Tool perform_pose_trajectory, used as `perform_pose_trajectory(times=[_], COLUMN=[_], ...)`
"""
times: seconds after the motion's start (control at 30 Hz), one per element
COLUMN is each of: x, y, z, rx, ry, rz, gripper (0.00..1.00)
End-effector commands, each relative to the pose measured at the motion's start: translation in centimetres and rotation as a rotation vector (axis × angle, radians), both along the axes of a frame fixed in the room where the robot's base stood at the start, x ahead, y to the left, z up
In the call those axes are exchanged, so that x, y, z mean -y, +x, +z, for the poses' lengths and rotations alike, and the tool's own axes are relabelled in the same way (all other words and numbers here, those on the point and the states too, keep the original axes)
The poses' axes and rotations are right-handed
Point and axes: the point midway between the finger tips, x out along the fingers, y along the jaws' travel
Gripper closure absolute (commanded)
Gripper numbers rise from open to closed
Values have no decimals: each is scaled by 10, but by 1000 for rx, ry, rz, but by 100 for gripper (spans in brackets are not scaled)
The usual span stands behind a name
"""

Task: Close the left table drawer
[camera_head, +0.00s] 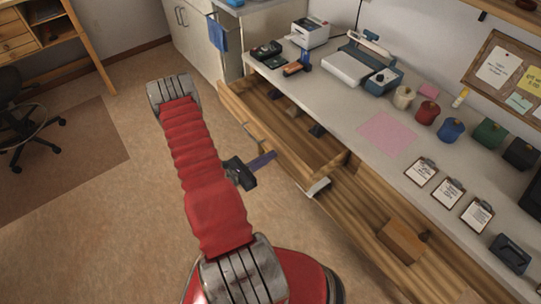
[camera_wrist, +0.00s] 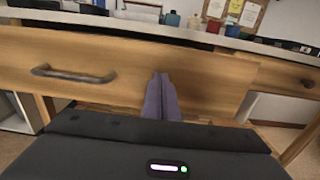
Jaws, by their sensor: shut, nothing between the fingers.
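The left table drawer (camera_head: 300,140) is pulled out from under the worktop in the head view, with a few small dark items inside. Its wooden front (camera_wrist: 120,60) fills much of the wrist view, with a dark bar handle (camera_wrist: 75,75) to the left of my fingers. My gripper (camera_head: 272,156) has its purple fingers shut and empty. They also show in the wrist view (camera_wrist: 161,85), pointing at the drawer front right of the handle. I cannot tell whether the fingertips touch the front.
The worktop (camera_head: 350,105) carries machines, jars, a pink sheet and clipboards. A brown box (camera_head: 403,240) lies in the wooden space to the right. Another drawer handle (camera_wrist: 308,83) shows at the right. Open floor (camera_head: 110,220) lies to the left; a chair (camera_head: 25,120) stands farther off.

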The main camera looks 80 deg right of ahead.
Motion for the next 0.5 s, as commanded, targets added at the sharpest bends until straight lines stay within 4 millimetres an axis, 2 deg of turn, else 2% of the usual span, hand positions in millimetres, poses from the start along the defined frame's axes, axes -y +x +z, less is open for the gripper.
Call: perform_pose_trajectory(times=[0.5], x=[8], y=[-6], z=[0], rx=[-1], ry=[1], rz=[0], gripper=[100])
